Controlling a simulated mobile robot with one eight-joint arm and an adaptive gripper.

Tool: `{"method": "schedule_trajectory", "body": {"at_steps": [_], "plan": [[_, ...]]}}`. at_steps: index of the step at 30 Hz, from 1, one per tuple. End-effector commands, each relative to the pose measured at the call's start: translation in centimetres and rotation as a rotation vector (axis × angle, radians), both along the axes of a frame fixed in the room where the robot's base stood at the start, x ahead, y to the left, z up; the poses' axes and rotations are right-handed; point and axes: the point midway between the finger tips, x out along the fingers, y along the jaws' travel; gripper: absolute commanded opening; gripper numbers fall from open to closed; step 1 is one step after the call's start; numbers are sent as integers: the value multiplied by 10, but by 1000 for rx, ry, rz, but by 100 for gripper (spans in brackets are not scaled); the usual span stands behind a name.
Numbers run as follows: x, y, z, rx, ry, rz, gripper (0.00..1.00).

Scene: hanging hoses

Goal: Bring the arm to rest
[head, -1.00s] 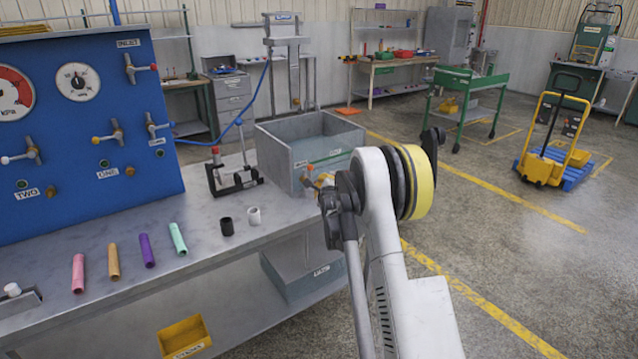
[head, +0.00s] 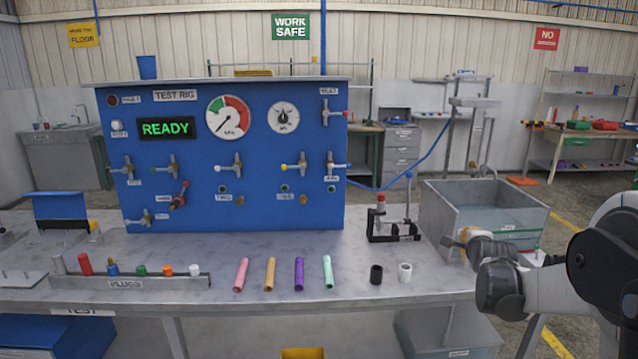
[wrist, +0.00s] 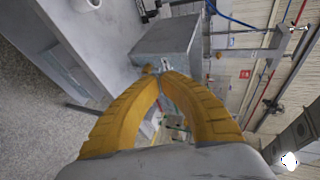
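My arm (head: 605,255) reaches in from the right edge of the head view, bent, with its end beside the grey tank (head: 485,215). My gripper (head: 463,237) shows there as a small yellow shape in front of the tank's near side. In the wrist view its two yellow fingers (wrist: 160,75) come together at the tips, with nothing seen between them. The grey tank (wrist: 168,42) lies beyond the fingertips in that view. I cannot tell the exact gap to it.
The bench (head: 420,280) carries the blue test rig (head: 235,190) reading READY, a plug rack (head: 130,282), several coloured hose pieces (head: 299,273), black (head: 376,274) and white (head: 405,272) rings, and a clamp stand (head: 393,228). Open floor lies right of the bench.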

Motion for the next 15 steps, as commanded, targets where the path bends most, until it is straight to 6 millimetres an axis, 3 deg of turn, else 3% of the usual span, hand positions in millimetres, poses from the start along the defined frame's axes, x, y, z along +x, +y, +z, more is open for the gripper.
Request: {"method": "schedule_trajectory", "body": {"at_steps": [1,6,11,15], "plan": [[-19,23,15,-64,51,56,0],[-94,90,44,-313,229,279,0],[-178,144,52,-546,373,514,0],[-257,182,42,-749,477,738,0]]}}
